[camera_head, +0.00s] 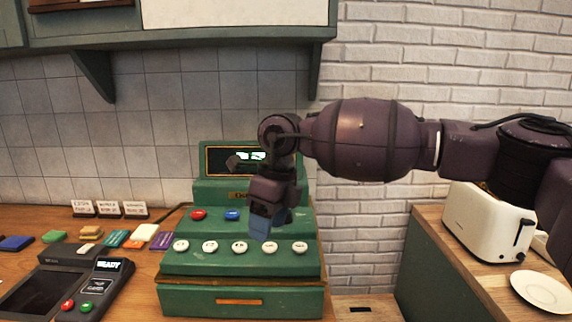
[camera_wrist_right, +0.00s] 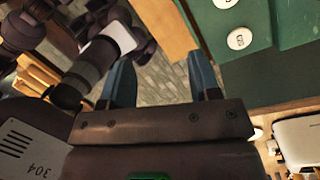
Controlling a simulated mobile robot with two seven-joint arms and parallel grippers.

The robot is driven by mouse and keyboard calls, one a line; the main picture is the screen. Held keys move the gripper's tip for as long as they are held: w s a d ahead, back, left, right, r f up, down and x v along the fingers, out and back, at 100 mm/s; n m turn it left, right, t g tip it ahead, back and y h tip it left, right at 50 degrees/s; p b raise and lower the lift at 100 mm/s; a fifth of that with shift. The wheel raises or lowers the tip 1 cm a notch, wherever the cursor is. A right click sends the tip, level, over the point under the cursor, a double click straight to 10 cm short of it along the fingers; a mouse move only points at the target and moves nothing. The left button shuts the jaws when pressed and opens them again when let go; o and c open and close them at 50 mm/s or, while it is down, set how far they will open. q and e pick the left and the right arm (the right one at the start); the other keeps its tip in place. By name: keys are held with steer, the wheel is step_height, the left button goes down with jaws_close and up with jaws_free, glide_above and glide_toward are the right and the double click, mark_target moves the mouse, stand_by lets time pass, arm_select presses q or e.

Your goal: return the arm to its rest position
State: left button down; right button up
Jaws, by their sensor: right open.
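My right arm comes in from the right in the head view and bends down at the wrist. My right gripper (camera_head: 266,224) hangs in front of the green cash register (camera_head: 240,262), over its button rows. In the right wrist view the two blue fingers of the right gripper (camera_wrist_right: 164,82) are apart with nothing between them. The register's green body and white buttons (camera_wrist_right: 239,38) show at the upper right there. I cannot tell the exact gap between the fingertips and the register. My left gripper is not in view.
A card terminal (camera_head: 90,292) and several small coloured blocks lie on the wooden counter at left. At right, a white toaster (camera_head: 487,222) and a white plate (camera_head: 541,290) stand on another counter below my arm. A shelf (camera_head: 180,38) overhangs at the upper left.

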steer(key=s+a+f+m+g+y, duration=0.3)
steer(key=s+a+m+g+y, duration=0.1)
steer(key=s+a+y, duration=0.8)
steer(key=w+d+f+m+t+h, duration=0.2)
steer(key=w+d+f+m+t, duration=0.1)
steer(key=d+m+t, duration=1.05)
steer(key=w+d+f+m+t+h, duration=0.3)
steer(key=d+m+t, duration=0.5)
steer(key=m, duration=1)
steer(key=s+d+f+m+g+h, duration=0.2)
steer(key=s+d+f+m+h, duration=0.2)
steer(key=d+f+m+h, duration=0.5)
steer(key=s+d+f+m+g, duration=0.2)
steer(key=s+d+f+g, duration=0.2)
steer(key=s, duration=0.4)
steer(key=s+d+f+m+g, duration=0.1)
steer(key=s+d+f+g, duration=0.3)
steer(key=s, duration=0.5)
steer(key=s+d+f+m+g, duration=0.2)
steer(key=s+d+f+g, duration=0.25)
steer(key=s, duration=0.35)
steer(key=w+f+n+t, duration=0.1)
steer(key=w+f+t, duration=0.6)
steer(key=f+t, duration=0.2)
steer(key=shift+w+f, duration=0.4)
steer(key=shift+f, duration=0.35)
